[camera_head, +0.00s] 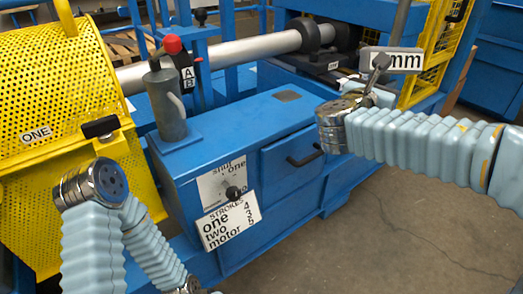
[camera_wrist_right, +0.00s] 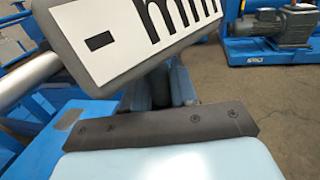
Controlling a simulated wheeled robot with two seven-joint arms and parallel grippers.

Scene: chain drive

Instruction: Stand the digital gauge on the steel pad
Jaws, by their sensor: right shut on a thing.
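The digital gauge (camera_head: 407,60) is a grey block with a white face marked "mm". My right gripper (camera_head: 380,64) is shut on it and holds it up at the upper right of the head view. In the right wrist view the gauge (camera_wrist_right: 130,50) is tilted and close to the camera, above dark gripper parts. The steel pad (camera_head: 287,96) is a small dark grey square on top of the blue cabinet, left of and below the gauge. A dark patch in the right wrist view (camera_wrist_right: 72,118) looks like this pad.
Behind are a red-knobbed lever (camera_head: 172,44) and a long steel shaft (camera_head: 240,50). A yellow perforated guard (camera_head: 60,75) stands at left. The cabinet top around the pad is clear.

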